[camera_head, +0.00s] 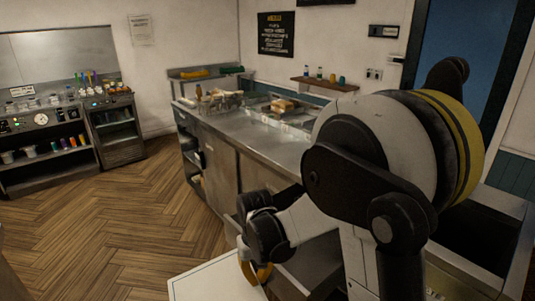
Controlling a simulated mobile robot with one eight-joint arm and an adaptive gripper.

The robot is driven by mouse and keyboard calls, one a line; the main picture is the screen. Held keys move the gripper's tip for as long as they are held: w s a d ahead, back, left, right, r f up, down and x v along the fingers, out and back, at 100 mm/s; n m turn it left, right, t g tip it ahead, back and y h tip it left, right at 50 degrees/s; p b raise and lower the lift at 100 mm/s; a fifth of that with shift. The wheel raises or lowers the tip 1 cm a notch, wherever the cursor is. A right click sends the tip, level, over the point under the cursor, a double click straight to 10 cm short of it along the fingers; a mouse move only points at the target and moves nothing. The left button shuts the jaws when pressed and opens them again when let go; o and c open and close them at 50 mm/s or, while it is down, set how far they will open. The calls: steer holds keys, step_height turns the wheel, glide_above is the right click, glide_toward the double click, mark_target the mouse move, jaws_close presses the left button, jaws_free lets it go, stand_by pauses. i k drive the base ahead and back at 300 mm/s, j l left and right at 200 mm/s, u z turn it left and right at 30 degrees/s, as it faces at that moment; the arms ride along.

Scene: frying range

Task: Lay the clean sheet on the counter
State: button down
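The steel counter (265,142) runs from the middle of the head view towards the right, where my arm covers part of it. Its near stretch looks bare; its far part holds fryer baskets and food. A flat pale panel (203,286) with a thin dark border line shows at the bottom edge, left of my arm's yellow wrist ring. I cannot tell whether it is the clean sheet or another surface. No other sheet is clearly visible. My arm fills the right half and bends down to the lower middle. My gripper's fingers are not visible.
Wire baskets (220,101) and a tray with brown food (284,105) stand on the counter. A wall shelf (324,84) holds small bottles. Dark shelving units (44,150) stand at the left. The wooden floor (115,205) between is clear.

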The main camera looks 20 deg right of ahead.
mark_target(288, 148)
steer(key=i+j+z, duration=0.35)
steer(key=j, duration=0.3)
steer(key=i+j+z, duration=0.2)
steer(key=j, duration=0.15)
steer(key=j+z, duration=0.15)
steer(key=j, duration=0.2)
steer(key=i+j+z, duration=0.2)
steer(key=j, duration=0.2)
steer(key=i+j+z, duration=0.3)
steer(key=j, duration=0.3)
steer(key=i+j+z, duration=0.35)
steer(key=j, duration=0.4)
steer(key=i+j+z, duration=0.15)
steer(key=j, duration=0.2)
